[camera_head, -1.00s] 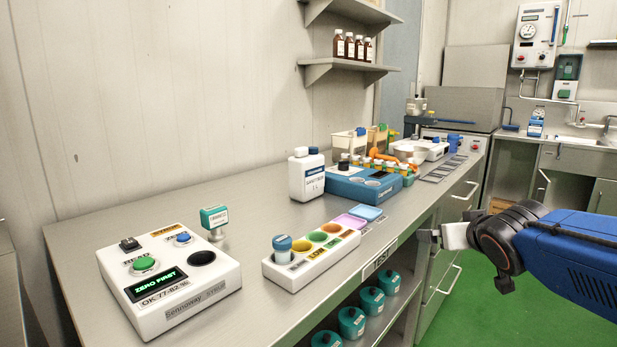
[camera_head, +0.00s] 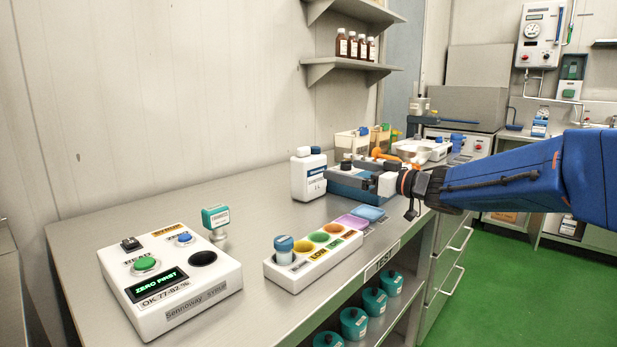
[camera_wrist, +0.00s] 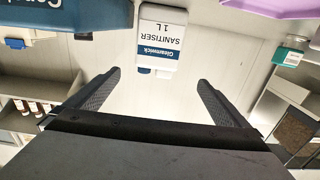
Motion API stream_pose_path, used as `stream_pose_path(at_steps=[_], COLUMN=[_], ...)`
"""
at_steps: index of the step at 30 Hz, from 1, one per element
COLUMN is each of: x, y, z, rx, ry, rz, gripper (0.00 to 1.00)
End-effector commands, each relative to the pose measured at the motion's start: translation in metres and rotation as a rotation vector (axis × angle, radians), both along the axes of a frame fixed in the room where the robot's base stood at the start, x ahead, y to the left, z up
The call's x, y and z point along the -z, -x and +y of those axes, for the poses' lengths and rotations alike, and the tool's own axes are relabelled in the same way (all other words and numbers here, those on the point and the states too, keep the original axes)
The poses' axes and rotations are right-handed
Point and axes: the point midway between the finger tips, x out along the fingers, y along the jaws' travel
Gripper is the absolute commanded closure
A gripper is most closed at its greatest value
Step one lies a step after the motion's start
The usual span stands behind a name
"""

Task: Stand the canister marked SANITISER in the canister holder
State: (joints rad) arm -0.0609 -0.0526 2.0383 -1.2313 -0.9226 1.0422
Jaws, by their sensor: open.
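The white canister (camera_head: 308,176) with a blue label stands upright on the bench, left of a blue instrument. In the wrist view its label reads SANITISER upside down (camera_wrist: 162,38), ahead of and between my two fingers. My gripper (camera_head: 376,183) is open and empty, to the right of the canister and in front of the blue instrument in the head view. The fingers (camera_wrist: 157,92) are apart with a gap between them and the canister. I cannot pick out the canister holder in these frames.
The blue instrument (camera_head: 345,186) is close to the canister. Bare bench lies left of the canister.

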Motion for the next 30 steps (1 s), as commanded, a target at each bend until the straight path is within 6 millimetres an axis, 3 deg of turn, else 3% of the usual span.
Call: stream_pose_path(at_steps=[15, 30], x=[0.0, -0.002], y=[-0.055, -0.082], z=[0.07, 0.096], rx=[0.001, 0.003], ry=[0.001, 0.001], rz=[-0.002, -0.001], gripper=[0.0, 0.0])
